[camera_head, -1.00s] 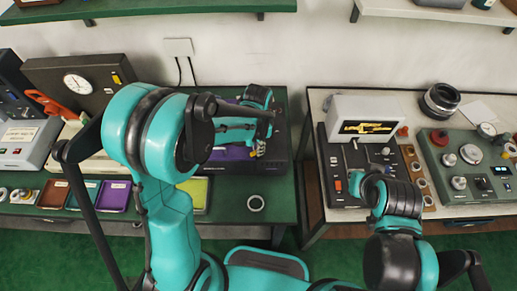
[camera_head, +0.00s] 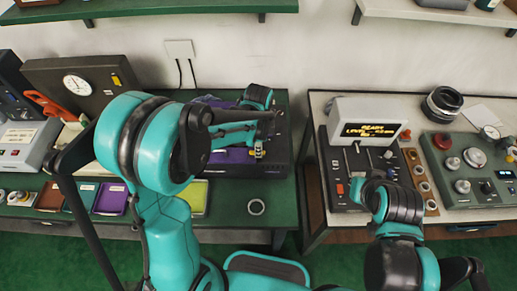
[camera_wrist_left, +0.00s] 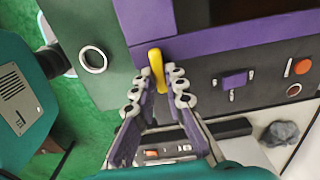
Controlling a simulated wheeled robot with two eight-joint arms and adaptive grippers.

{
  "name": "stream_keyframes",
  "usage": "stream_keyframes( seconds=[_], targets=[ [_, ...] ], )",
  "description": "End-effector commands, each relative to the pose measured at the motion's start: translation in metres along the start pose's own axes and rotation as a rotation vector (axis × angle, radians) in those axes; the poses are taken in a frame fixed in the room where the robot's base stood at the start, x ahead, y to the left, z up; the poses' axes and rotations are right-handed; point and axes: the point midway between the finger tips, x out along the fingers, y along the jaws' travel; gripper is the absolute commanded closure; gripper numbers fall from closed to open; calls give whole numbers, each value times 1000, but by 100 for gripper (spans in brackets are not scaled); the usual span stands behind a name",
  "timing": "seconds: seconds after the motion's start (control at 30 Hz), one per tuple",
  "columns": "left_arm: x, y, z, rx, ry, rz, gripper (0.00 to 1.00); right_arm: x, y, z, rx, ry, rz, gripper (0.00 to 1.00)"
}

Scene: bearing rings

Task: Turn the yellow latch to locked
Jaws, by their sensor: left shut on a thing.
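The yellow latch (camera_wrist_left: 157,68) sits at the front edge of the purple-framed dark machine in the left wrist view and points along the view's vertical with a slight tilt. My left gripper (camera_wrist_left: 160,82) is shut on the latch, one finger on each side of its lower part. In the head view my left gripper (camera_head: 259,149) is small and partly hidden by my own arm, at the front of the same machine (camera_head: 270,168). My right arm shows at the right of the head view, but its jaws do not show.
A loose metal ring (camera_head: 256,207) lies on the green bench left of the latch in the wrist view (camera_wrist_left: 93,59). A white display box (camera_head: 368,117) stands on the right bench.

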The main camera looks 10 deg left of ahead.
Motion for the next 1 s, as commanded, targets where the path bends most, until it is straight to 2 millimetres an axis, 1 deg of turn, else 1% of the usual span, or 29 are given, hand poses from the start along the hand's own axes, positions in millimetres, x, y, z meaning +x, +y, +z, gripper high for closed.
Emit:
stream_keyframes(
  seconds=[0.37, 0.4, 0.47, 0.8, 0.87, 0.97, 1.0],
  targets=[
    [0, -1, 0, 5, 0, -1, 100, 0, 0, 0, 0, 0, 0, 100],
    [0, -1, 0, 5, 0, -1, 83, 0, 0, 0, 0, 0, 0, 100],
    [0, -1, 0, 5, 0, -1, 67, 0, 0, 0, 0, 0, 0, 100],
    [-2, 0, 0, 4, 0, -1, 67, 0, 0, 0, 0, 0, 0, 100],
    [-6, 0, 0, 4, 0, -1, 67, 0, 0, 0, 0, 0, 0, 100],
    [-21, 0, 0, 4, 0, -1, 67, 0, 0, 0, 0, 0, 0, 100],
    [-29, 0, 0, 4, 0, -1, 67, 0, 0, 0, 0, 0, 0, 100]
  ],
)
